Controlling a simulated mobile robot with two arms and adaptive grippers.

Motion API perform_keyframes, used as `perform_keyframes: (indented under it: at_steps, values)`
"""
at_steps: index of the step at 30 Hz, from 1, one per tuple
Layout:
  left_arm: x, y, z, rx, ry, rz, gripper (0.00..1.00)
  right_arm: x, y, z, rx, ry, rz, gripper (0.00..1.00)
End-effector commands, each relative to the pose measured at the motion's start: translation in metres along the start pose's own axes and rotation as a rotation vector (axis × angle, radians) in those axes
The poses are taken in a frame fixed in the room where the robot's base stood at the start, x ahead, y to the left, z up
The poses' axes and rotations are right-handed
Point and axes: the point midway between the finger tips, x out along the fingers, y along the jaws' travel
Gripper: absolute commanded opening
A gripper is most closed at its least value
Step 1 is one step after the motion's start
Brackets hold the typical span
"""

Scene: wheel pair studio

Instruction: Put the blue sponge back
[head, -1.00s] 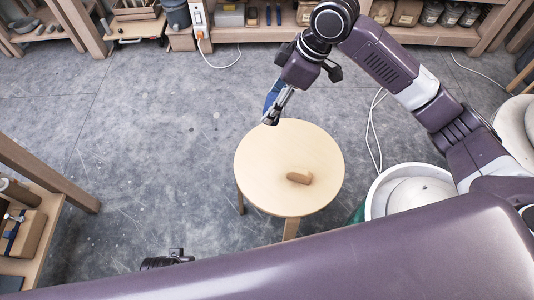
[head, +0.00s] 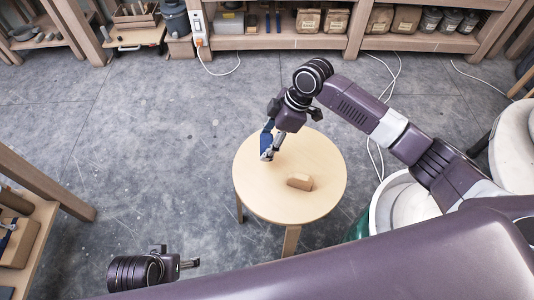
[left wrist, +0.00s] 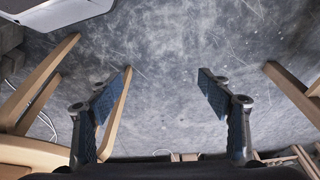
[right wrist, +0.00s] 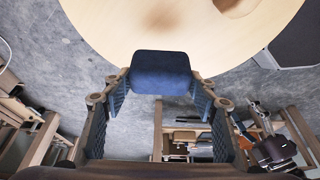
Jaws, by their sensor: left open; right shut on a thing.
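The blue sponge (right wrist: 160,72) is a dark blue block between the fingertips of my right gripper (right wrist: 162,85) in the right wrist view. That gripper is shut on it. In the head view my right gripper (head: 268,154) is over the left part of a round wooden stool (head: 265,200); the sponge is hard to tell from the blue fingers there. I cannot tell whether the sponge touches the top. My left gripper (head: 188,264) is low at the left of the head view. In the left wrist view (left wrist: 163,85) its fingers are apart and empty.
A white basin (head: 400,205) stands right of the stool. Shelves (head: 330,42) line the back, and a wooden rack (head: 40,195) is at the left.

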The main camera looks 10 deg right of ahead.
Motion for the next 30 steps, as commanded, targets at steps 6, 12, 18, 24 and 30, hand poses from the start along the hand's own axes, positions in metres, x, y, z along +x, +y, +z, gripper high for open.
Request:
perform_keyframes:
  at_steps: [6,12,18,24,30]
  values:
    - [-0.015,-0.001,-0.002,-0.001,0.008,-0.002,0.72,0.016,0.001,0.007,0.001,0.001,0.001,0.26]
    - [-0.038,-0.002,-0.005,-0.002,0.022,-0.004,0.72,0.041,0.000,0.017,0.002,0.000,-0.001,0.26]
    - [-0.048,-0.003,-0.005,-0.003,0.023,-0.005,0.72,0.048,0.001,0.020,0.000,0.001,0.002,0.26]
    - [-0.048,-0.003,-0.005,-0.003,0.022,-0.005,0.72,0.048,0.001,0.020,0.000,0.001,0.002,0.26]
    - [-0.048,-0.003,-0.006,-0.003,0.023,-0.005,0.72,0.050,0.001,0.021,0.000,0.000,0.002,0.64]
